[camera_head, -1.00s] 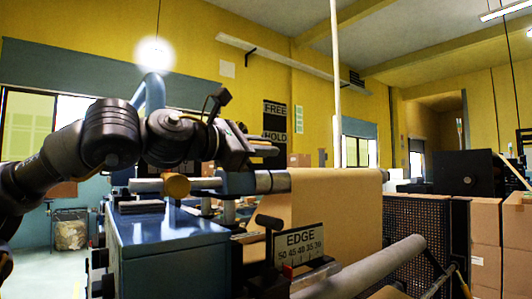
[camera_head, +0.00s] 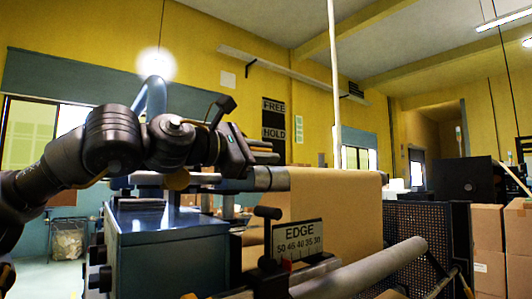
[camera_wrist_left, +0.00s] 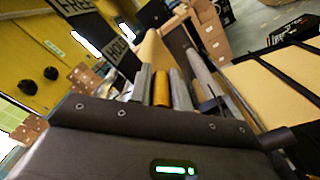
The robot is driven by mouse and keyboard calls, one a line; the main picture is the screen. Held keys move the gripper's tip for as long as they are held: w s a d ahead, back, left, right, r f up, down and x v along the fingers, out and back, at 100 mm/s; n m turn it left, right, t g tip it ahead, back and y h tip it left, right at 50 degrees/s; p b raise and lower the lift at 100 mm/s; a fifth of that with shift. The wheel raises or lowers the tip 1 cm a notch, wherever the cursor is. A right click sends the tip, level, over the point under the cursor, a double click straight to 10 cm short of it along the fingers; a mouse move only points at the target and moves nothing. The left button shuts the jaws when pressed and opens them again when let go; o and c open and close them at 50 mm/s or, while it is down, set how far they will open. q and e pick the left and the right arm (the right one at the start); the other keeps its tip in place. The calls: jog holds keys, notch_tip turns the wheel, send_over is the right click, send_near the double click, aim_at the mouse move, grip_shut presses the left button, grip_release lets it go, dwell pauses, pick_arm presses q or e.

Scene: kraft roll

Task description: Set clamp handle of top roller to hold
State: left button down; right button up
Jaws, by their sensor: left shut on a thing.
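The top roller (camera_head: 270,179) lies across the machine, with brown kraft paper (camera_head: 330,210) hanging from its right part. A black sign with FREE and HOLD plates (camera_head: 274,120) is on the wall behind; it also shows in the left wrist view (camera_wrist_left: 95,22). My right gripper is out of view.
A blue machine housing (camera_head: 165,250) stands below my left arm. An EDGE scale (camera_head: 298,239) with a black knobbed lever (camera_head: 268,213) is in front of the paper. A grey lower roller (camera_head: 370,268) slants across the front. Cardboard boxes (camera_head: 487,245) are stacked at the right.

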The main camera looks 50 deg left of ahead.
pick_arm(q)
jog(key=shift+w+f, duration=0.1)
jog(key=shift+f, duration=0.4)
jog(key=c, duration=1.3)
grip_release()
jog(key=shift+r, duration=0.1)
jog(key=shift+a, duration=0.25)
jog(key=s+b, duration=0.1)
jog(key=s, duration=0.2)
jog(key=s+b, duration=0.1)
jog(key=s, duration=0.3)
jog(key=s+b, duration=0.1)
jog(key=s, duration=0.3)
jog(key=shift+a, duration=0.25)
jog(key=shift+w, duration=0.15)
